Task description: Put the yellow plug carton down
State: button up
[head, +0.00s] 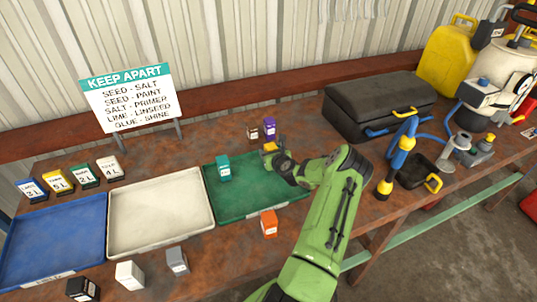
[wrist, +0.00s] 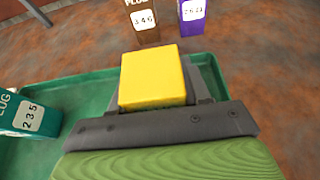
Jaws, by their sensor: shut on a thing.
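The yellow plug carton (wrist: 152,78) is between the jaws of my gripper in the wrist view. In the head view a small part of the yellow plug carton (head: 270,147) shows at the tip of my gripper (head: 276,148), which is shut on it. The gripper is over the far edge of the green tray (head: 250,208). A teal carton (head: 224,168) stands in that tray, left of the gripper; it also shows in the wrist view (wrist: 28,116). Whether the yellow carton touches the tray is hidden.
A brown carton (head: 253,131) and a purple carton (head: 269,129) stand just behind the green tray. An orange carton (head: 269,223) stands at its front edge. The white tray (head: 160,250) and blue tray (head: 50,275) are empty. A black case (head: 375,105) lies at right.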

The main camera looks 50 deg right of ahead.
jog(key=o, duration=1.1)
jog(key=shift+c, duration=0.2)
